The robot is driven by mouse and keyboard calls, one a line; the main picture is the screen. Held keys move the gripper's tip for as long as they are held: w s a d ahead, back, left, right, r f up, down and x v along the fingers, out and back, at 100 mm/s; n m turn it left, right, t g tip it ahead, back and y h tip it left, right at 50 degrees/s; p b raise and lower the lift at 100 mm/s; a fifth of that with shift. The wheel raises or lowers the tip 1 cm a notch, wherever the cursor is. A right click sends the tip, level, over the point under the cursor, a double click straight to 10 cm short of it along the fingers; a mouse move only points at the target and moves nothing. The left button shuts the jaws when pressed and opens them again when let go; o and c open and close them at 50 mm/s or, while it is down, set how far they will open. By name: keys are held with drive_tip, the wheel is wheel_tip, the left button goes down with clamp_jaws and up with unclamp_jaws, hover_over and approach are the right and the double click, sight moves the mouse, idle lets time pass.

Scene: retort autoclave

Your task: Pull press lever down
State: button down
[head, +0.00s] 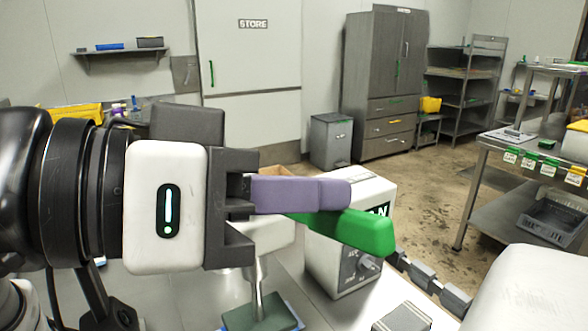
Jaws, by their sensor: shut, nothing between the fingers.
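My gripper (345,194) reaches in from the left with its lavender fingers closed together and nothing held between them. A green bar-shaped handle (350,232), which looks like the press lever, lies just below and beyond the fingertips. It slopes down to the right, and the fingers overlap its left part in the picture. I cannot tell whether they touch it. The press has a pale head, a metal ram (258,290) and a green pad (262,316) beneath. My gripper hides part of the head and the lever's root.
A white box (340,265) with a dial and a label stands right of the ram. A dark segmented part (428,276) runs right of the handle. A steel table (478,165) is at right, a grey cabinet (378,75) and bin (331,141) behind. Open floor lies between.

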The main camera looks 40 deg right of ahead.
drive_tip(key=shift+s+a+f+b, duration=0.1)
drive_tip(key=shift+s+f+b, duration=0.1)
drive_tip(key=shift+f, duration=0.25)
drive_tip(key=shift+s+f+b, duration=0.2)
drive_tip(key=shift+f, duration=0.25)
drive_tip(key=shift+f, duration=0.15)
